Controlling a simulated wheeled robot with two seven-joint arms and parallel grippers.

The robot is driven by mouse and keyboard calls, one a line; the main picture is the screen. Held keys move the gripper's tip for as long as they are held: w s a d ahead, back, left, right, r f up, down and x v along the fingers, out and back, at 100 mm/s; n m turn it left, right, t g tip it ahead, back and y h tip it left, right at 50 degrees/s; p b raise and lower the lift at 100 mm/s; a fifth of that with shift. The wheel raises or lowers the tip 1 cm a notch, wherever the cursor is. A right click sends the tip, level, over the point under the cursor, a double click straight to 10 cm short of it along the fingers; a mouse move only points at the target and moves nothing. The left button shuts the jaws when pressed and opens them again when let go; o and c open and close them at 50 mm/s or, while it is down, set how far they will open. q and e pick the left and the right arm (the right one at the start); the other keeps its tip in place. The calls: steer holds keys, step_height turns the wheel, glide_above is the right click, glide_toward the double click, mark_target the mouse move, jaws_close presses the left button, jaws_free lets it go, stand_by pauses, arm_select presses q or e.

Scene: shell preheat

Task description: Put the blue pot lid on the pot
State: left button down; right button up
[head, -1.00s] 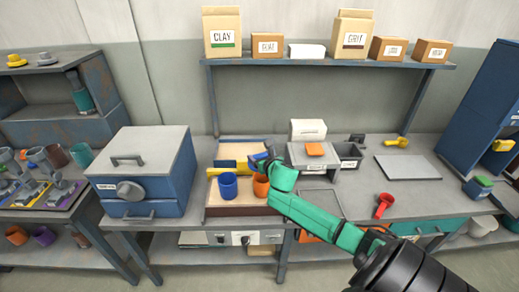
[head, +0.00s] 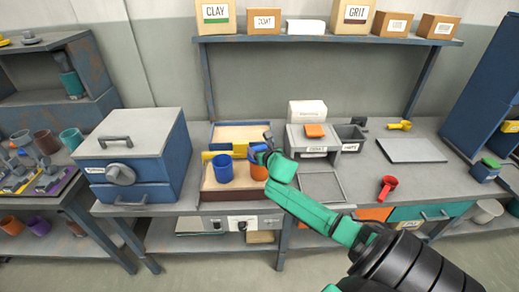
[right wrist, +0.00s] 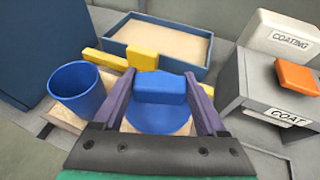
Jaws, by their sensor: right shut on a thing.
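The blue pot lid (right wrist: 158,118) is a round disc with a block-shaped handle (right wrist: 159,87). My right gripper (head: 266,153) is shut on the lid's handle, one finger on each side in the right wrist view. The lid is right over the orange pot (head: 259,170); I cannot tell whether it touches the rim. In the right wrist view the lid hides that pot. A blue pot (head: 223,169) stands open just left of it, also in the right wrist view (right wrist: 78,92).
A yellow block piece (right wrist: 142,56) and a sand-filled tray (right wrist: 117,35) lie behind the pots. The grey coating box (head: 312,143) stands to the right, and a blue kiln-like box (head: 180,165) to the left. A red scoop (head: 387,187) lies further right.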

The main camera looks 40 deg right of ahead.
stand_by(0.4)
stand_by(0.4)
steer(key=shift+p, duration=0.4)
steer(key=shift+f+b, duration=0.5)
steer(key=shift+f, duration=0.1)
steer(key=o, duration=1.1)
